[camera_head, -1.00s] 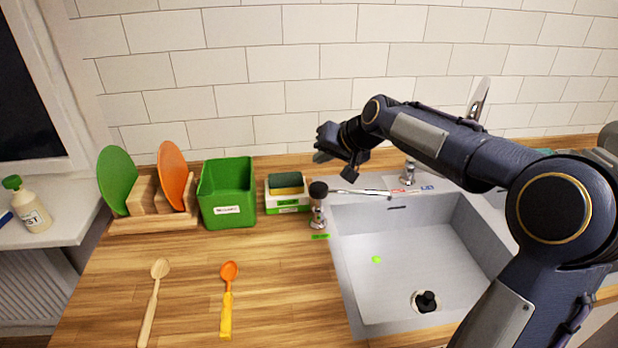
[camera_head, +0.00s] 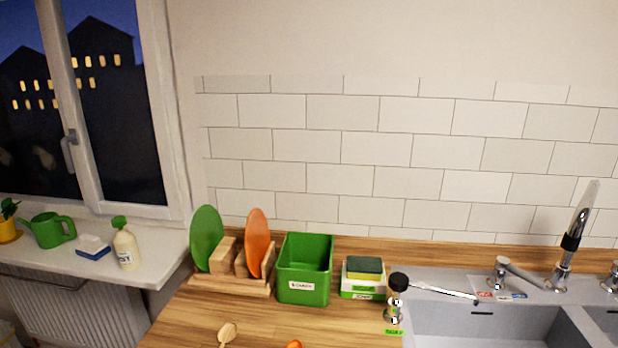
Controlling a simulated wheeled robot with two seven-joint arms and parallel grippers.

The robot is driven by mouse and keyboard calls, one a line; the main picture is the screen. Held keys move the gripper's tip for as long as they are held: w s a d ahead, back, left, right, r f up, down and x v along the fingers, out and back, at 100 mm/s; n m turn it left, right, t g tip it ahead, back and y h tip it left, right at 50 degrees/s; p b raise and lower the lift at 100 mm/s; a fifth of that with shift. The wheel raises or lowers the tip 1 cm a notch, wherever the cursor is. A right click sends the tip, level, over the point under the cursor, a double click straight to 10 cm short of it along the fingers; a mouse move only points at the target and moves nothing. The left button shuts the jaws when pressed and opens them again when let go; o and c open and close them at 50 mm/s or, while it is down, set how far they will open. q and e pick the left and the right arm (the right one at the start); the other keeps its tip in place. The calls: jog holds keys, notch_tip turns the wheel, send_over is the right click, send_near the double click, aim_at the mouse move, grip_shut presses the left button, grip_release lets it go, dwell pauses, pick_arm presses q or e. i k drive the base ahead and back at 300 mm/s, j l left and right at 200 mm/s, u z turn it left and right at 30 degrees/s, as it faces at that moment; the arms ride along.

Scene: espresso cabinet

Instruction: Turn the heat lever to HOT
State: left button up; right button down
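A grey metal lever (camera_head: 524,276) sits at the back edge of the sink. It runs from a short round post (camera_head: 498,268) toward the right and slightly forward. In front of the post lie a red label (camera_head: 485,294) and a blue label (camera_head: 512,295), their lettering too small to read. The lever's free end lies to the right, on the blue label's side. The tall tap (camera_head: 573,240) with a black collar stands just right of it. Neither of my grippers shows in this view.
A black-topped metal fixture (camera_head: 397,300) with a long thin silver arm (camera_head: 440,291) stands left of the sink (camera_head: 430,322). Further left are a sponge holder (camera_head: 362,284), a green bin (camera_head: 304,290) and a plate rack (camera_head: 228,284). Another metal post (camera_head: 612,276) is at the right edge.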

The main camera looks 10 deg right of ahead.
aim_at(503, 264)
jog(key=z, duration=1.55)
jog(key=u, duration=1.2)
jog(key=k+l+u, duration=0.15)
jog(key=l, duration=0.25)
jog(key=k+l+u, duration=0.15)
jog(key=l, duration=0.2)
jog(key=k+l+u, duration=0.15)
jog(key=l, duration=0.2)
jog(key=i+j, duration=0.1)
jog(key=i, duration=0.2)
